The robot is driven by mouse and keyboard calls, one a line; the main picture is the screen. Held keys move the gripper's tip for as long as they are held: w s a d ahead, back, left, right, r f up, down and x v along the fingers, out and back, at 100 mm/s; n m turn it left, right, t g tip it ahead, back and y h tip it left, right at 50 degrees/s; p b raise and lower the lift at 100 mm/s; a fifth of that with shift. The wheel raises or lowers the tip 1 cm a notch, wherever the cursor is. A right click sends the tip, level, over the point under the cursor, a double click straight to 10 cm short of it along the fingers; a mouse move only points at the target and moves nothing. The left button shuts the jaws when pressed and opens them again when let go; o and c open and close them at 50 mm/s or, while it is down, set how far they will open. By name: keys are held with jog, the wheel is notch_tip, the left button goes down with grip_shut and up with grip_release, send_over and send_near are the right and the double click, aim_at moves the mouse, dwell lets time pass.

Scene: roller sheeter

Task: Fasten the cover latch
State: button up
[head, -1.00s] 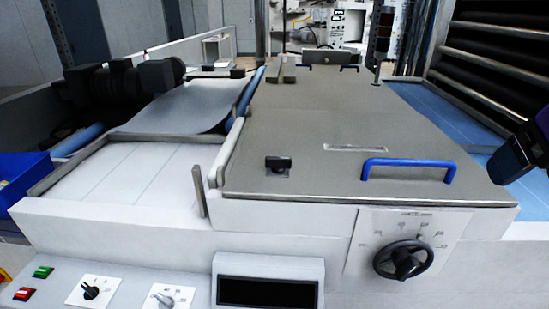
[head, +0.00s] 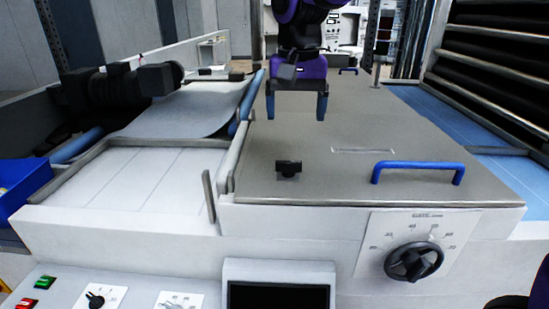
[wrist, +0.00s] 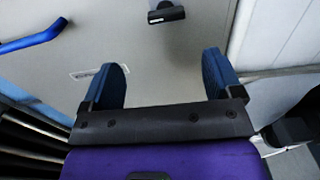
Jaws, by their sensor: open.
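The grey metal cover (head: 345,120) lies flat and looks closed on the white machine. The cover latch, a small black knob (head: 288,168), sits near the cover's front left corner; in the wrist view it shows at the top (wrist: 166,13), beyond my fingertips. A blue handle (head: 418,166) stands at the cover's front right and also shows in the wrist view (wrist: 33,40). My gripper (head: 296,110) is open and empty, pointing down above the cover, behind the latch and apart from it. I cannot tell whether the latch is engaged.
A black handwheel dial (head: 413,262) is on the front panel below the handle. An upright metal bar (head: 209,196) stands left of the cover. Black motor housings (head: 125,82) are at the back left. The space above the cover is otherwise clear.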

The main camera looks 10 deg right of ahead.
aim_at(289, 161)
jog(key=f, duration=0.7)
jog(key=a+f, duration=0.1)
jog(key=f, duration=0.3)
jog(key=shift+w, duration=0.15)
jog(key=c, duration=0.9)
